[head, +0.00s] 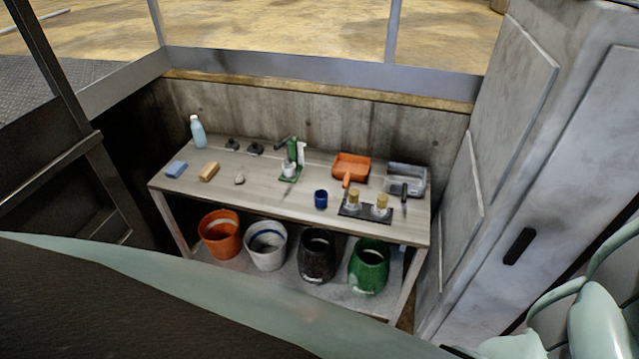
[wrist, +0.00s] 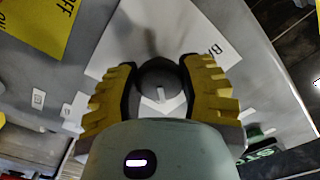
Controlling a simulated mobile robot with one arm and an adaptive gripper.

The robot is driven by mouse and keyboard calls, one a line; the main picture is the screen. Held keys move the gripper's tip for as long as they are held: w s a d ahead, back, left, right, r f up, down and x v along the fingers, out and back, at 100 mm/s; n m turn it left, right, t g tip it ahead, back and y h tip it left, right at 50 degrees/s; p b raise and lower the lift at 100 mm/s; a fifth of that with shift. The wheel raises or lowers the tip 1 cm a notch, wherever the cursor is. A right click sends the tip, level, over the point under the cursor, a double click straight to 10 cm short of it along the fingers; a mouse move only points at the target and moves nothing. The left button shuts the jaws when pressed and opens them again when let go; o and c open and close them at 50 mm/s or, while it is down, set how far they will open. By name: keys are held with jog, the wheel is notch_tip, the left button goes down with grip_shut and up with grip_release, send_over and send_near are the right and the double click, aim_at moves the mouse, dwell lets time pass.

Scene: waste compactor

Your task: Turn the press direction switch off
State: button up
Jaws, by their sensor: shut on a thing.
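In the wrist view, a dark round switch knob (wrist: 160,82) with a pale pointer mark sits on a white plate (wrist: 113,58) on a grey panel. My gripper (wrist: 158,88), with its two yellow ribbed fingers, is shut on the knob, one finger on each side. Letters starting "BA" show on the plate to the right of the knob; the rest of the word is hidden by a finger. The pointer mark lies towards the lower right of the knob's centre. The knob and my gripper's fingers are not seen in the head view.
A yellow label (wrist: 40,22) with black letters is at the wrist view's upper left. A green part (wrist: 257,153) with white letters is at lower right. The head view shows a workbench (head: 262,196) with bottles, tools and buckets, beside a grey cabinet (head: 545,170).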

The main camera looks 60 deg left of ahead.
jog(key=n+b, duration=0.2)
jog(key=n, duration=0.1)
jog(key=shift+f, duration=0.3)
jog(key=n+b, duration=0.3)
jog(key=n, duration=0.1)
jog(key=shift+b, duration=0.4)
jog(key=shift+r+n+b, duration=0.15)
jog(key=shift+n+b, duration=0.4)
jog(key=shift+n, duration=0.05)
jog(key=o, duration=1.2)
jog(key=shift+r, duration=0.1)
jog(key=v, duration=1.2)
